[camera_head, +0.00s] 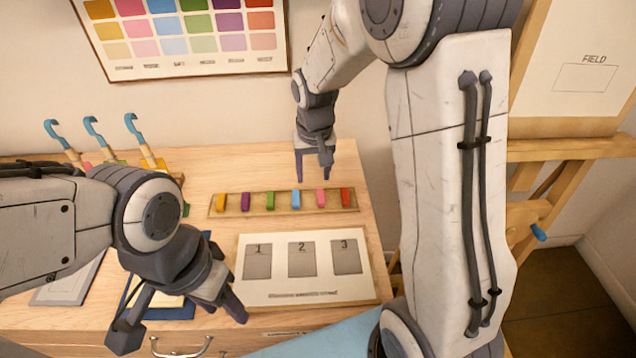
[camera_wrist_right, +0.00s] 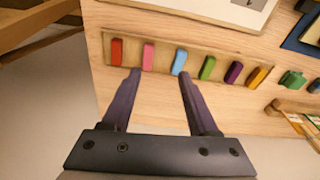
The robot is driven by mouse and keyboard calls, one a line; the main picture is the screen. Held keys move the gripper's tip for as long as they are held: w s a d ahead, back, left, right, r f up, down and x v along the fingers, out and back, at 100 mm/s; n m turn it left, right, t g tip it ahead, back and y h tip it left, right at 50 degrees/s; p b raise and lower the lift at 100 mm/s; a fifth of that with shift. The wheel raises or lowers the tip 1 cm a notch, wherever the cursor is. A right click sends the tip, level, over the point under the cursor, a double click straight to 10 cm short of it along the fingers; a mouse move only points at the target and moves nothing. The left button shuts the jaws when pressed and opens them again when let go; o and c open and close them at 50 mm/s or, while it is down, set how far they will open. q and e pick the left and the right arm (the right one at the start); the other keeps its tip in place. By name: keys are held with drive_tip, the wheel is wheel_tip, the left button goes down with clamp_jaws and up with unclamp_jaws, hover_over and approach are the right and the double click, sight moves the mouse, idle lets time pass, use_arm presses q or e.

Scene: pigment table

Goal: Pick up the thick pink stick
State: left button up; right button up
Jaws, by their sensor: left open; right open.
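The pink stick (camera_head: 320,198) stands in a row of coloured sticks on a narrow wooden tray (camera_head: 333,201), between the light blue and the red stick. It also shows in the right wrist view (camera_wrist_right: 148,56). My right gripper (camera_head: 313,178) is over the far side of the tray, open and empty, above the blue and pink sticks. In the right wrist view its fingers (camera_wrist_right: 157,85) point towards the tray, apart from the sticks, with the pink and blue ones between their lines. My left gripper (camera_head: 180,318) is open and empty at the table's front left.
A white card (camera_head: 300,236) with grey fields numbered 1 to 3 lies in front of the tray. Other sticks in the row are yellow, purple, green, light blue (camera_head: 296,199) and red (camera_head: 346,198). Tools with blue hooked ends (camera_head: 93,128) stand at the back left. An easel stands right.

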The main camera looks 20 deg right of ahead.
sight(321, 195)
drive_tip(key=shift+m, duration=0.4)
drive_tip(key=d+f, duration=0.1)
drive_tip(key=w+d+f, duration=0.1)
drive_tip(key=f, duration=0.1)
drive_tip(key=w+d+f, duration=0.1)
drive_tip(key=f, duration=0.1)
drive_tip(key=shift+w+f+p, duration=0.1)
drive_tip(key=shift+w+p, duration=0.05)
drive_tip(key=shift+p, duration=0.15)
drive_tip(key=f, duration=0.2)
drive_tip(key=f+p, duration=0.1)
drive_tip(key=f, duration=0.1)
drive_tip(key=shift+w+f, duration=0.2)
drive_tip(key=shift+f, duration=0.1)
drive_tip(key=shift+w+f, duration=0.15)
drive_tip(key=shift+f, duration=0.5)
clamp_jaws()
